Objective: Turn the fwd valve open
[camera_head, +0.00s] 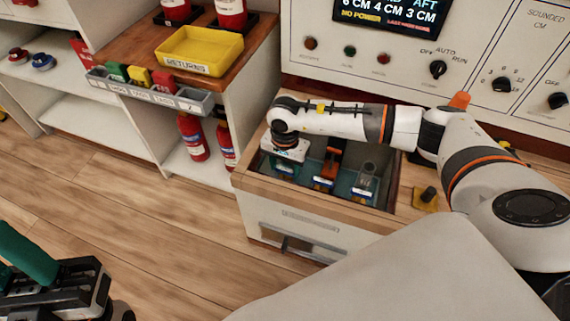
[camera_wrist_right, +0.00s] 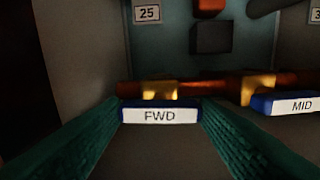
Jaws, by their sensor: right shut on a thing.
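The fwd valve's blue handle (camera_wrist_right: 160,114) with a white FWD label sits between the green fingers of my right gripper (camera_wrist_right: 162,108) in the right wrist view. The gripper is shut on this handle. The handle lies level, just in front of a copper-coloured pipe with a brass fitting (camera_wrist_right: 160,92). In the head view my right gripper (camera_head: 288,150) reaches down into the left end of an open well and covers most of the fwd valve. My left gripper (camera_head: 55,285) is at the lower left, far from the well; its finger opening does not show clearly.
The mid valve (camera_head: 323,183) and another blue-labelled valve (camera_head: 362,196) stand to the right in the same well. The well's wooden rim (camera_head: 300,202) surrounds them. A control panel (camera_head: 330,65) rises behind. A yellow returns tray (camera_head: 200,50) is on the left counter.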

